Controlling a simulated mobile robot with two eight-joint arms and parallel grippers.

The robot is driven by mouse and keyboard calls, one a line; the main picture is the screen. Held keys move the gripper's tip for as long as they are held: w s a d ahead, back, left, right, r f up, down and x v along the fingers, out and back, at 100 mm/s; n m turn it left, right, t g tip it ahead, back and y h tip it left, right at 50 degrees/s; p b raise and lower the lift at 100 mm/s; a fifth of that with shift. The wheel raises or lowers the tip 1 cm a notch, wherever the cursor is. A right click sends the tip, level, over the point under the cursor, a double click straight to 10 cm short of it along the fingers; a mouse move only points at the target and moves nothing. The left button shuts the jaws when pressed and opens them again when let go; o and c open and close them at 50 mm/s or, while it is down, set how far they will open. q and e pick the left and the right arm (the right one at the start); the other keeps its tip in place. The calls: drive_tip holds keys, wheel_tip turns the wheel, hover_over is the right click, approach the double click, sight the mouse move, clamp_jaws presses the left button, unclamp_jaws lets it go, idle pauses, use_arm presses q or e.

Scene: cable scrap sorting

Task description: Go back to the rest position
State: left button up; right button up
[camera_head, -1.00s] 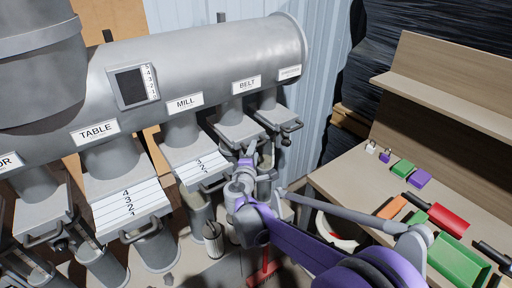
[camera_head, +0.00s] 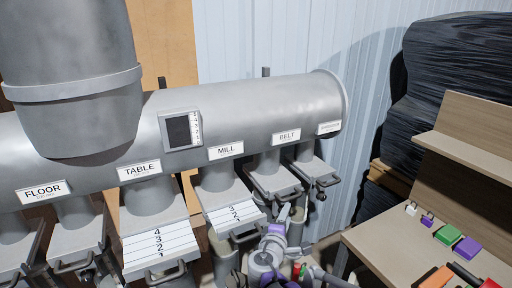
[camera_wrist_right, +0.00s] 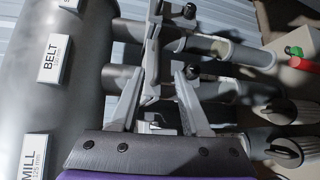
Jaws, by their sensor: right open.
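My right gripper (camera_head: 292,213) is in the lower middle of the head view, in front of the pipe and slide gate under the BELT label (camera_head: 287,136). In the right wrist view its two grey fingers (camera_wrist_right: 160,98) stand apart with a gap between them. A grey gate bracket and handle (camera_wrist_right: 152,55) show beyond and between the fingertips; I cannot tell whether they touch. Nothing is clearly held. My left gripper is not in view.
A large grey duct (camera_head: 250,112) carries several labelled branches with slide gates, including MILL (camera_head: 226,150) and TABLE (camera_head: 139,170), close around my right arm. A wooden workbench (camera_head: 385,245) with small coloured items stands at the right. Black-wrapped stacks (camera_head: 445,65) are behind it.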

drive_tip(key=s+d+f+m+g, duration=0.25)
drive_tip(key=s+d+m, duration=0.2)
drive_tip(key=s, duration=0.25)
drive_tip(key=s+d+f+m+g, duration=0.1)
drive_tip(key=s+d+m+g, duration=0.2)
drive_tip(key=s+d, duration=0.35)
drive_tip(key=s+a+f+m+g+y+p, duration=0.1)
drive_tip(key=s+a+f+m+g+y, duration=0.1)
drive_tip(key=s, duration=0.8)
drive_tip(key=s+a+f+m+g+y+p, duration=0.1)
drive_tip(key=s+a+f+m+y, duration=0.3)
drive_tip(key=s, duration=0.6)
drive_tip(key=shift+a+f+m+g+y, duration=0.3)
drive_tip(key=shift+f+m+g, duration=0.2)
drive_tip(key=shift+f, duration=0.25)
